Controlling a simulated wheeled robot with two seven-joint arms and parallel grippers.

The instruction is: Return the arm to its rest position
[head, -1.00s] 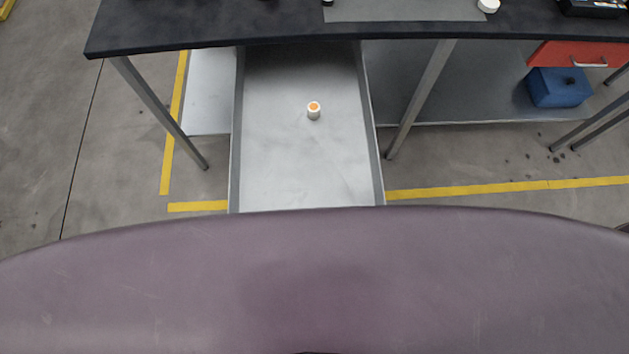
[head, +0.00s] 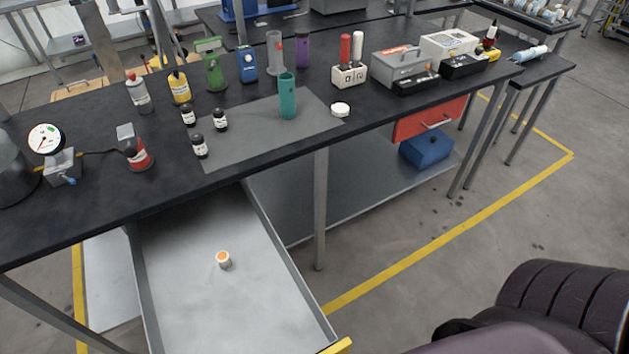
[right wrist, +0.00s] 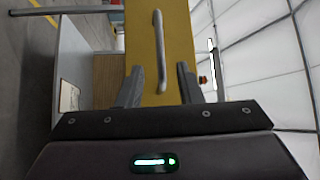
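My right gripper (right wrist: 160,70) shows in the right wrist view with its two fingers apart and nothing between them. Beyond the fingertips is a yellow drawer front (right wrist: 176,30) with a pale bar handle (right wrist: 160,42); the gripper does not grasp it. In the head view the grey drawer (head: 158,300) is pulled out under the dark table, and a bit of its yellow front shows at the bottom edge. A small white container with an orange top (head: 224,260) stands in it. Dark padded parts of my own body fill the lower right. My left gripper is not in view.
The dark workbench (head: 80,200) carries bottles, a gauge (head: 45,139), a teal cylinder (head: 287,96) on a grey mat (head: 255,145), a white lid (head: 340,110) and grey boxes. A red drawer (head: 430,118) and blue box (head: 425,150) are below. The floor at right is clear.

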